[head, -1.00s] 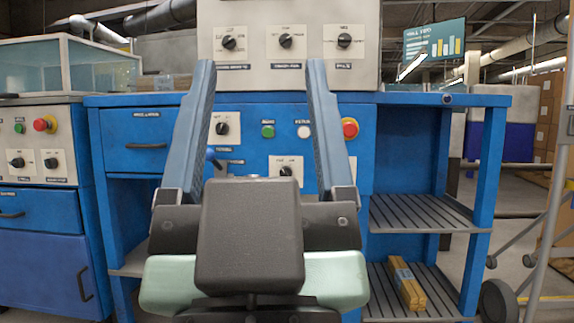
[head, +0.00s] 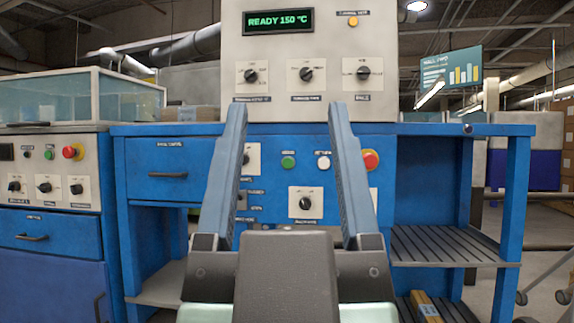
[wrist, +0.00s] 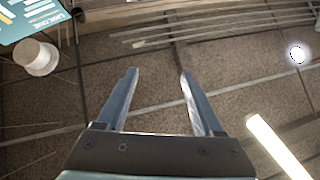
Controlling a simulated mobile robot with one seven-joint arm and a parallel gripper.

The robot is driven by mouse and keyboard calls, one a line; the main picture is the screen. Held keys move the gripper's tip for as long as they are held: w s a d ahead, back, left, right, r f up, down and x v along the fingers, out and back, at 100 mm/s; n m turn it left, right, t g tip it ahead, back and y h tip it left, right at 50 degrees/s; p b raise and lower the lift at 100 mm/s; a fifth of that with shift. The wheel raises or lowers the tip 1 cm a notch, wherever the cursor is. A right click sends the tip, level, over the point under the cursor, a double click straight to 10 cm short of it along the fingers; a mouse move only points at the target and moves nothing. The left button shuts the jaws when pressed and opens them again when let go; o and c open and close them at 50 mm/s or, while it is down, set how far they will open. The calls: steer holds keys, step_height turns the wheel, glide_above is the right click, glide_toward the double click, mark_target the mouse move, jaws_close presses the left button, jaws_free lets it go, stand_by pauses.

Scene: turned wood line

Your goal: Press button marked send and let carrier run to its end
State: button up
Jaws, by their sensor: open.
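A row of buttons is on the blue bench front: a green button (head: 288,162), a white button (head: 323,162) and a red button (head: 370,160). Their small labels are too blurred to read surely, so I cannot confirm which is marked send. My gripper (head: 287,106) is open and empty, fingers pointing up in front of the bench. I cannot make out a carrier.
A grey control box (head: 309,60) with dials and a green display (head: 278,21) reading READY 150 °C stands on the bench. A left cabinet (head: 50,185) has its own red button (head: 72,152). Slatted shelves (head: 440,245) are at right. The wrist view faces overhead tiles and lamps.

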jaws_close()
stand_by(1.5)
